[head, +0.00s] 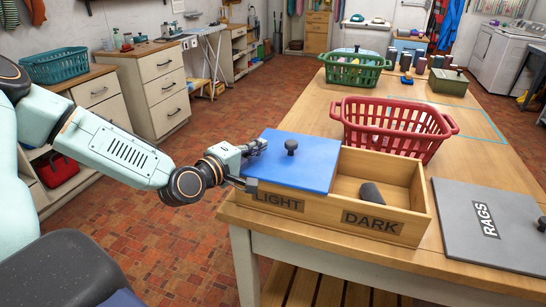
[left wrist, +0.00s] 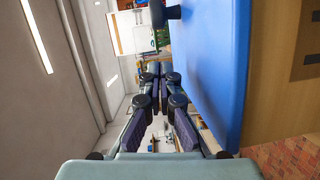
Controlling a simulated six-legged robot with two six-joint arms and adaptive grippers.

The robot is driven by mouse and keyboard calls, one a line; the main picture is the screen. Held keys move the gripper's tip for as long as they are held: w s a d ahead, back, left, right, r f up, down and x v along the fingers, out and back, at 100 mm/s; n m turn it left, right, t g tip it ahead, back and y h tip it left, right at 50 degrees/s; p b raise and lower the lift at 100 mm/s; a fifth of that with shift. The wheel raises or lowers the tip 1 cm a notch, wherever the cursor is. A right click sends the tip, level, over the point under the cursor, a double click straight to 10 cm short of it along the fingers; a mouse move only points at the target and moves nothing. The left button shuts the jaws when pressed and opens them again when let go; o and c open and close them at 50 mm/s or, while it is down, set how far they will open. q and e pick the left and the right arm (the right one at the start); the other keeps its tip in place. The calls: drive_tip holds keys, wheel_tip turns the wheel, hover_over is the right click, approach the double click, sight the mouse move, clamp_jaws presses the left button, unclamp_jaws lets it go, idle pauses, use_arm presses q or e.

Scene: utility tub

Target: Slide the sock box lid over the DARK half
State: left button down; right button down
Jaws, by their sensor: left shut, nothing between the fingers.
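The sock box (head: 405,208) is a wooden box at the table's front edge, with LIGHT and DARK marked on its front. The blue lid (head: 305,160), with a black knob (head: 291,146), covers the LIGHT half. The DARK half is open, and a dark rolled sock (head: 373,194) lies in it. My left gripper (head: 257,148) is shut and empty at the lid's left edge. In the left wrist view its fingers (left wrist: 159,78) are beside the blue lid (left wrist: 215,70); whether they touch it is unclear. My right gripper is not in view.
A grey RAGS panel (head: 490,222) with a black knob lies right of the box. A red basket (head: 392,128) stands close behind it. A green basket (head: 354,70) and several cans are farther back. Bare tabletop shows left of the red basket.

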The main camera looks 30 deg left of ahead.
sight(274, 160)
use_arm(q)
drive_tip(key=shift+w+d+f, duration=0.25)
drive_tip(key=shift+d, duration=0.1)
drive_tip(key=shift+w+d+r+b, duration=0.1)
drive_tip(key=shift+w+d+b, duration=0.05)
drive_tip(key=shift+d+b, duration=0.35)
drive_tip(key=shift+w+d+r+b, duration=0.1)
drive_tip(key=shift+d+b, duration=0.25)
drive_tip(key=shift+d, duration=0.1)
drive_tip(key=shift+w+d+f+b, duration=0.2)
drive_tip(key=shift+w+f+b, duration=0.1)
drive_tip(key=shift+w, duration=0.3)
drive_tip(key=shift+w+d+r, duration=0.1)
drive_tip(key=shift+d, duration=0.1)
drive_tip(key=shift+s+d+r, duration=0.1)
drive_tip(key=shift+s+r, duration=0.05)
drive_tip(key=shift+s, duration=0.05)
drive_tip(key=shift+w, duration=0.2)
